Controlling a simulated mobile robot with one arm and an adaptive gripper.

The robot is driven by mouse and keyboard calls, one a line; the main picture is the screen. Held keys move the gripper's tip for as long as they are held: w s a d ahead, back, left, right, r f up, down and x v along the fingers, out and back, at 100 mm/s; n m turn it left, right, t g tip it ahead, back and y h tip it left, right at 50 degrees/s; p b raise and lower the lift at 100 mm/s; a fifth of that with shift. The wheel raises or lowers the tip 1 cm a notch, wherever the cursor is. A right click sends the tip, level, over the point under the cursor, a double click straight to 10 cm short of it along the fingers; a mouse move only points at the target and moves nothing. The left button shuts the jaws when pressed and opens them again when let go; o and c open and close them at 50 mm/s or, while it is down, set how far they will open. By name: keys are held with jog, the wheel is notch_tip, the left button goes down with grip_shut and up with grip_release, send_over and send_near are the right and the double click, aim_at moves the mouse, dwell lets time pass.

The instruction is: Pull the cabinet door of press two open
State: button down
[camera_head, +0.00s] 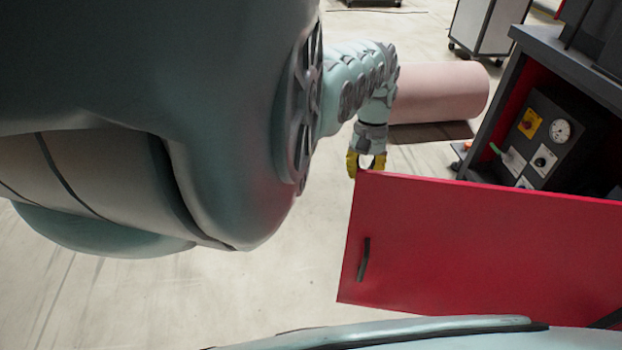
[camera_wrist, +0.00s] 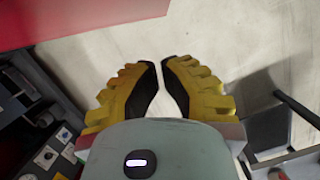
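The red cabinet door (camera_head: 470,245) stands swung wide open from the dark cabinet (camera_head: 560,50) at the right. Its dark bar handle (camera_head: 363,259) is near the free left edge. My gripper (camera_head: 366,172) appears at the door's upper free corner, well above the handle in the picture. In the wrist view, the yellow fingers (camera_wrist: 161,62) show a narrow gap with bare floor between them and hold nothing. The red door panel (camera_wrist: 80,15) fills the upper left there, apart from the fingertips. I cannot tell whether the gripper's outside touches the door.
Inside the cabinet is a dark unit with a gauge (camera_head: 561,131) and switches. A pink cylinder (camera_head: 440,92) lies behind my forearm. A wheeled cabinet (camera_head: 487,25) stands farther back. The floor (camera_head: 200,300) left of the door is clear.

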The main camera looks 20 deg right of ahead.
aim_at(363, 182)
jog(key=shift+s+a+r+p, duration=0.2)
jog(key=shift+s+a+p, duration=0.25)
jog(key=shift+s+p, duration=0.5)
jog(key=shift+s+a+r+p, duration=0.15)
jog(key=shift+s+a+p, duration=0.35)
jog(key=shift+p, duration=0.85)
